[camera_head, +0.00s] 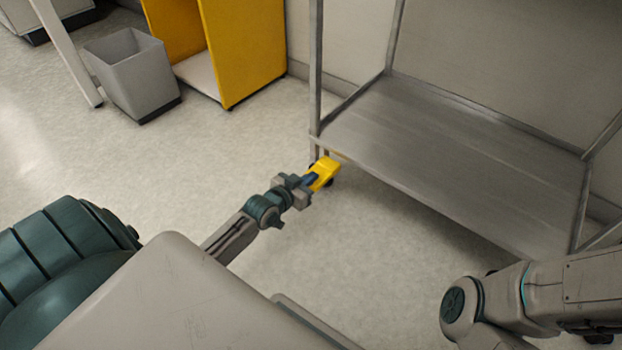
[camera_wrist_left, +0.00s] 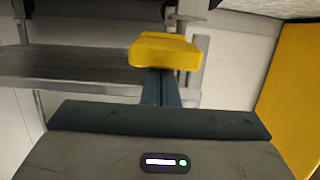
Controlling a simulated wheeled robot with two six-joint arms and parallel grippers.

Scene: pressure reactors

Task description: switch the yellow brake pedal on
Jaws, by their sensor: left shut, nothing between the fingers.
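The yellow brake pedal (camera_head: 323,173) is low at the near left leg of the metal rack in the head view. It also shows in the left wrist view (camera_wrist_left: 163,52), just past the fingers. My left gripper (camera_head: 311,181) is shut and empty, with its fingertips right at the pedal. In the left wrist view its shut fingers (camera_wrist_left: 161,86) point at the pedal's near edge, and I cannot tell if they touch it. My right arm is at the lower right of the head view, and its fingers are not visible.
The metal rack's shelf (camera_head: 450,150) spreads to the right above the pedal. A yellow cabinet (camera_head: 245,50) and a grey bin (camera_head: 135,75) stand at the back left. The floor (camera_head: 215,150) around my left arm is clear.

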